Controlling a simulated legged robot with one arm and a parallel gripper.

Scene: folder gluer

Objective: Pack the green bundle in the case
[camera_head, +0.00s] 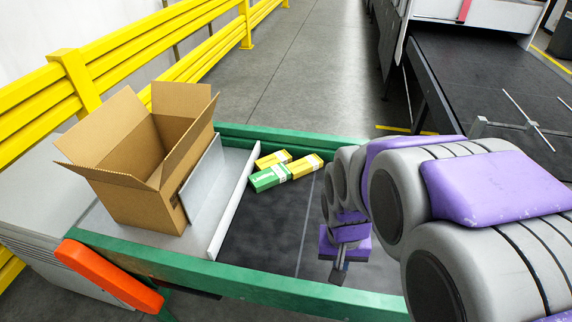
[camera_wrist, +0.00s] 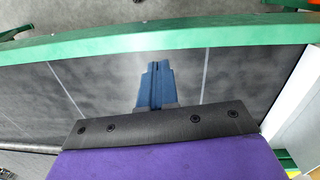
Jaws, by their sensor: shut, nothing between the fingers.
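The green bundle (camera_head: 269,178) lies on the dark belt in the head view, beside the low metal guide. Two yellow bundles lie against it, one behind (camera_head: 272,160) and one to its right (camera_head: 306,167). The case (camera_head: 150,158) is an open brown cardboard box with its flaps up, standing to the left of the guide; its inside floor is hidden. My gripper (camera_head: 338,276) is over the belt near its front edge, right of the bundles and apart from them. In the wrist view its blue fingers (camera_wrist: 155,88) are together and empty.
The metal guide (camera_head: 234,205) stands between case and bundles. A green frame (camera_head: 230,275) edges the belt (camera_head: 265,242), with an orange-red part (camera_head: 110,274) at front left. Yellow railing (camera_head: 75,82) runs behind the case. The belt between bundles and gripper is clear.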

